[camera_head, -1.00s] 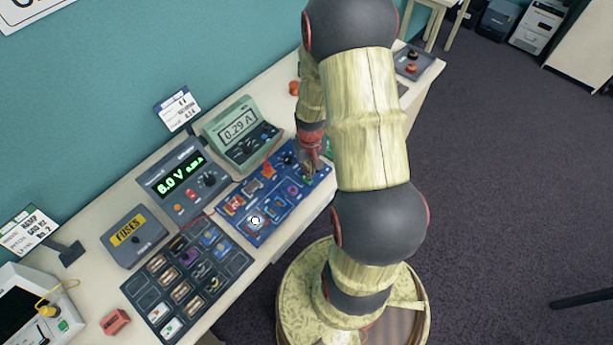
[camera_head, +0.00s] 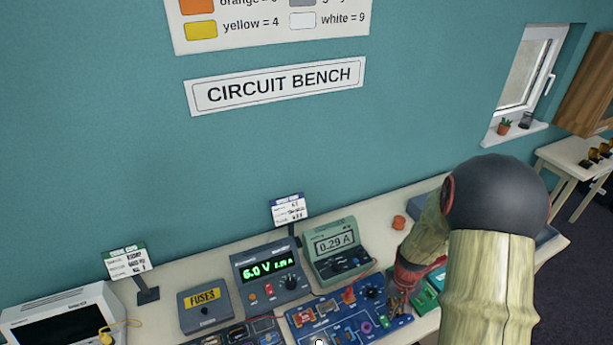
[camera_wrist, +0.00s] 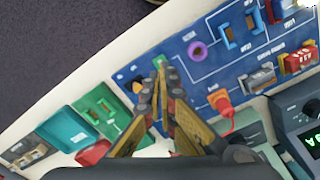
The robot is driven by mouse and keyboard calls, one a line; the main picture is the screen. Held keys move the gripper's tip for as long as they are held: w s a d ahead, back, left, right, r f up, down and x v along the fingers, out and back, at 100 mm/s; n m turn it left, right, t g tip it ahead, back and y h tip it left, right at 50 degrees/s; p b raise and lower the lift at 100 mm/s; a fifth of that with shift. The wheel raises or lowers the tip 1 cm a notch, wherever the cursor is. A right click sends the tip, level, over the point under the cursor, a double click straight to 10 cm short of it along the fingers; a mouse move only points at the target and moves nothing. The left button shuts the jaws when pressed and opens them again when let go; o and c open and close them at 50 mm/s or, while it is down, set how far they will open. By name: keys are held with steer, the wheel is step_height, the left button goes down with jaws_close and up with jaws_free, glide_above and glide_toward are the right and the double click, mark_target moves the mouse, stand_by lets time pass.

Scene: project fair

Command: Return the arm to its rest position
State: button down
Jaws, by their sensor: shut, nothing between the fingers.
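My gripper (camera_wrist: 161,84) is shut and empty in the wrist view. Its fingertips are over the end of the blue circuit board (camera_wrist: 226,75), near a small green part; I cannot tell whether they touch it. In the head view my gripper (camera_head: 398,309) is small, at the right end of the same blue board (camera_head: 300,318). My arm (camera_head: 490,255) reaches in from the lower right and hides part of the bench behind it.
The power supply (camera_head: 268,270) reads 6.0 V and the meter (camera_head: 336,244) reads 0.29 A, both behind the board. A FUSES box (camera_head: 207,309) stands to the left. A green board (camera_head: 426,296) lies right of my gripper. An orange knob-like piece (camera_head: 399,222) is farther back.

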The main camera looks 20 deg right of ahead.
steer(key=s+a+r+n+t+b, duration=0.2)
steer(key=s+a+r+b, duration=0.1)
steer(key=a+r+b, duration=0.4)
steer(key=s+a+r+n+t+b, duration=0.3)
steer(key=a+r+b, duration=0.4)
steer(key=a+r, duration=0.7)
steer(key=shift+s+a+t, duration=0.3)
steer(key=shift+s+a, duration=0.45)
steer(key=shift+a, duration=0.1)
